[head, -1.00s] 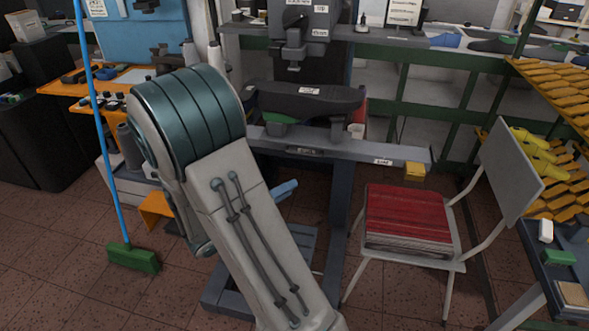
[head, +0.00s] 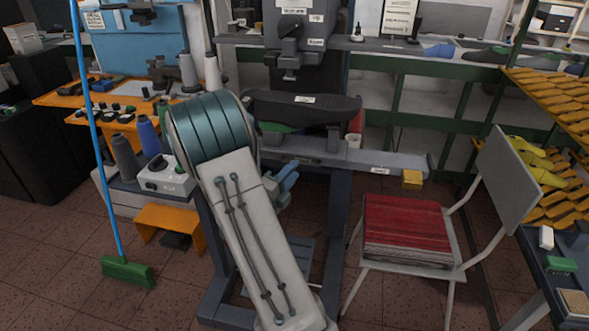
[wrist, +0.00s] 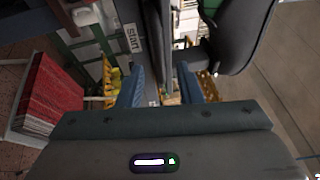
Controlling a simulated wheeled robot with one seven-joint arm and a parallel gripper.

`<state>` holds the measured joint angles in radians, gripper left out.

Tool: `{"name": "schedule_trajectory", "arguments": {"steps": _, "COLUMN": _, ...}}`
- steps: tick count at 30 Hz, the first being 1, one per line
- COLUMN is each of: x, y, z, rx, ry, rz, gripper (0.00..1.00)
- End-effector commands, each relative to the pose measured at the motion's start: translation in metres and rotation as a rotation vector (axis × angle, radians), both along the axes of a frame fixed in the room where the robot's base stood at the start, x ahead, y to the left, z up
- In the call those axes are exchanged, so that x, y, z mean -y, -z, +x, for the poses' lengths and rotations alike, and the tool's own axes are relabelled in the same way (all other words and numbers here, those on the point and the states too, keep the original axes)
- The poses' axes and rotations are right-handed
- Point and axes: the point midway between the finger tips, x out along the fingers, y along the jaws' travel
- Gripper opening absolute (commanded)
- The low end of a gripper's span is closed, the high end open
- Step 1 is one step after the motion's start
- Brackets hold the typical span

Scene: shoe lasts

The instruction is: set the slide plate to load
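A grey horizontal bar (head: 345,158) runs across the front of the machine, with a small white label (head: 380,170) near its right end. I take it for the slide rail; I cannot tell the plate apart on it. In the wrist view a label (wrist: 132,38) reads "Start". A yellow block (head: 412,180) is at the bar's right end. A dark shoe form (head: 302,108) sits above the bar, and it shows in the wrist view (wrist: 240,35). My gripper (wrist: 168,88) has its blue fingers apart, with a grey edge seen between them; contact is unclear. My forearm partly hides it in the head view.
A chair (head: 492,205) with red folded material (head: 407,228) stands right of the machine. A green broom (head: 128,271), a white control box (head: 165,177) and an orange stool (head: 172,225) are at the left. Orange racks (head: 550,95) are at the far right.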

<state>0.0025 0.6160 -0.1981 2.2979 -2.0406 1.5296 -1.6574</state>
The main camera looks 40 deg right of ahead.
Motion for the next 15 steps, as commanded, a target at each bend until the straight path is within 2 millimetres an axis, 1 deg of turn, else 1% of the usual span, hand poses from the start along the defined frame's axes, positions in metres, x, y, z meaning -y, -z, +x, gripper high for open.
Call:
{"name": "schedule_trajectory", "arguments": {"steps": 1, "x": 0.007, "y": -0.002, "z": 0.002, "rx": 0.002, "ry": 0.003, "rz": 0.000, "gripper": 0.32}}
{"name": "schedule_trajectory", "arguments": {"steps": 6, "x": 0.019, "y": -0.003, "z": 0.006, "rx": 0.000, "ry": 0.001, "rz": 0.000, "gripper": 0.32}}
{"name": "schedule_trajectory", "arguments": {"steps": 15, "x": 0.021, "y": -0.004, "z": 0.007, "rx": -0.001, "ry": 0.000, "rz": 0.000, "gripper": 0.32}}
